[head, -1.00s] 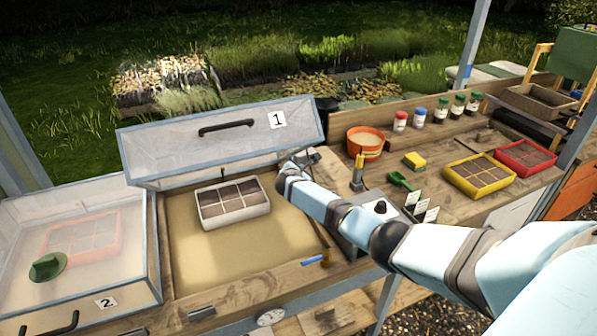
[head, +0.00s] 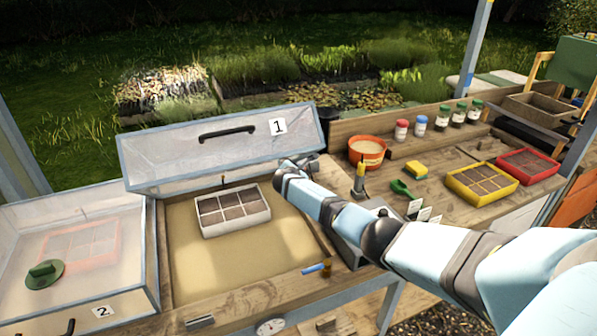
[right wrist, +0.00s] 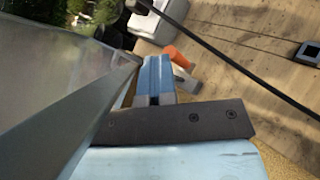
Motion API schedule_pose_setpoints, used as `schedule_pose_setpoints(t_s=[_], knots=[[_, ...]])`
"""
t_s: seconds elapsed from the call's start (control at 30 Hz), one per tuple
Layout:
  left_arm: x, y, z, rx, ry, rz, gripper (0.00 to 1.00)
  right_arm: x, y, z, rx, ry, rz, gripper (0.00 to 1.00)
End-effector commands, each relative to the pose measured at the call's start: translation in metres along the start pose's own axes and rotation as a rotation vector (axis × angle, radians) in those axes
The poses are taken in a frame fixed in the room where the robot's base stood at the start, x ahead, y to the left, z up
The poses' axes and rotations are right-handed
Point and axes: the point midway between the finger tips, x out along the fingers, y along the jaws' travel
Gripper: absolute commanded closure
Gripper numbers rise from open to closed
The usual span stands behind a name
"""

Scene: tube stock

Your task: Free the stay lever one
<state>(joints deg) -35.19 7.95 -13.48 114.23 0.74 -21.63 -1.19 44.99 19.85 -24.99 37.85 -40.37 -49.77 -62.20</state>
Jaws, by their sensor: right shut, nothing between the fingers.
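The cold frame lid marked 1 (head: 222,150) stands raised and tilted, with a dark handle. My right gripper (head: 303,163) is at the lid's lower right corner, behind my forearm. In the right wrist view its blue-grey fingers (right wrist: 155,80) are shut and empty, close beside the lid's edge (right wrist: 95,110). What holds the lid up is not clear. My left gripper is out of view.
A grey seed tray (head: 235,226) sits on the sand in frame 1. A closed lid marked 2 (head: 110,225) is at left. On the bench at right are an orange pot (head: 367,147), yellow tray (head: 452,188), red tray (head: 550,178) and several jars.

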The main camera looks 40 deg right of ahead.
Motion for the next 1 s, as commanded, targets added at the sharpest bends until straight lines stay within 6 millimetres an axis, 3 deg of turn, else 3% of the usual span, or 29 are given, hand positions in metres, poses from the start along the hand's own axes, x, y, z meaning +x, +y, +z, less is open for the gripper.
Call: schedule_pose_setpoints(t_s=[0.6, 1.0], knots=[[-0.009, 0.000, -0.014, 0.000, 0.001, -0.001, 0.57, -0.005, 0.007, 0.014, 0.000, -0.001, -0.001, 1.00], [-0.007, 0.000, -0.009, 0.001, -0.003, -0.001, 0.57, -0.005, 0.006, 0.011, 0.000, -0.001, 0.001, 1.00]])
